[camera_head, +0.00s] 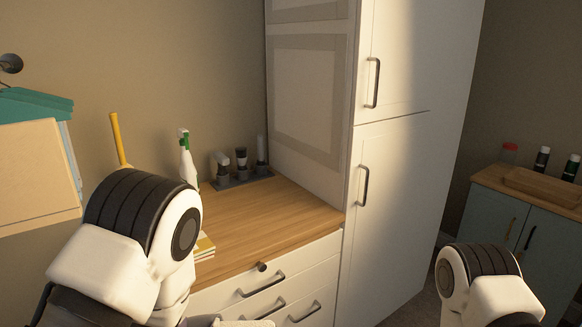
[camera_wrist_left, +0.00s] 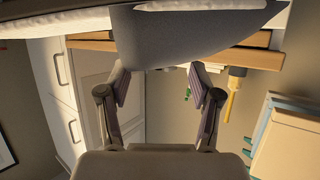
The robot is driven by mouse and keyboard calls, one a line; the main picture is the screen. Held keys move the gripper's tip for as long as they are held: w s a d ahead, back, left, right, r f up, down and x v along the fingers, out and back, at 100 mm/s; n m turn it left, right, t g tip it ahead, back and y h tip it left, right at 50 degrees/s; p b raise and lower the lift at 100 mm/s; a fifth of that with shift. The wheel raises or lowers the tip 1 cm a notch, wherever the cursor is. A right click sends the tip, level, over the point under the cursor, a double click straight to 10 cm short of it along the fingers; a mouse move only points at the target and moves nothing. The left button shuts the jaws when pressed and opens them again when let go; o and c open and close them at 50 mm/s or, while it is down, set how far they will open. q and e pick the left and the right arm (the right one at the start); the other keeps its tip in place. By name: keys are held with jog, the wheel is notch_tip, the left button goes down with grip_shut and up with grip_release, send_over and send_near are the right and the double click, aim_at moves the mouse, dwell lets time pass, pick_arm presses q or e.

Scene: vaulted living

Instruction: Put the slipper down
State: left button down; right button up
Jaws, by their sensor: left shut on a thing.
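A grey slipper (camera_wrist_left: 190,42) with a pale, fluffy-looking edge fills the top of the left wrist view. My left gripper (camera_wrist_left: 160,70) is shut on it, with one finger on each side of its lower part. In the head view only a pale strip of the slipper (camera_head: 245,323) seems to show at the bottom edge, in front of the drawers. What lies under the slipper is out of view. My right arm shows at the lower right of the head view, but its gripper is out of the picture.
A wooden counter (camera_head: 275,210) above white drawers (camera_head: 290,285) holds a spray bottle (camera_head: 188,162) and several containers at the back. A tall white cabinet (camera_head: 400,200) stands beside it. A blue cabinet (camera_head: 500,222) is at right. The counter's front middle is clear.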

pick_arm(q)
jog(key=s+f, duration=0.4)
jog(key=f, duration=0.1)
jog(key=shift+s+f, duration=0.15)
jog(key=shift+s, duration=0.15)
jog(key=shift+w, duration=0.1)
